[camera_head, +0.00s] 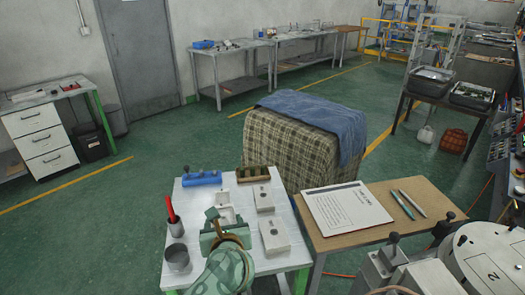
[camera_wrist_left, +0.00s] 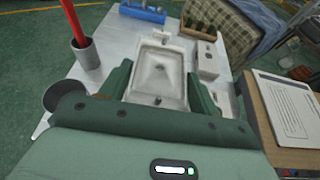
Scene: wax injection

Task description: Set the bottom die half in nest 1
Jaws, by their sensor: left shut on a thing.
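My left gripper (camera_head: 225,222) is over the white table and shut on a pale die half. In the left wrist view, the die half (camera_wrist_left: 158,72) is a light grey block with a square recess facing the camera, between the two green fingers. In the head view it is partly hidden by the gripper. I cannot tell whether it touches the table. A round white turntable (camera_head: 478,262) with a printed 2 stands at the lower right, partly cut off. I cannot make out nest 1 clearly. My right gripper is not in view.
Two pale blocks (camera_head: 274,236) lie right of the gripper. A blue holder (camera_head: 202,178) and wooden rack (camera_head: 252,174) stand behind. A red-handled tool in a cup (camera_head: 176,229) and a grey cup (camera_head: 177,259) stand left. A clipboard (camera_head: 346,207) lies on the brown table.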

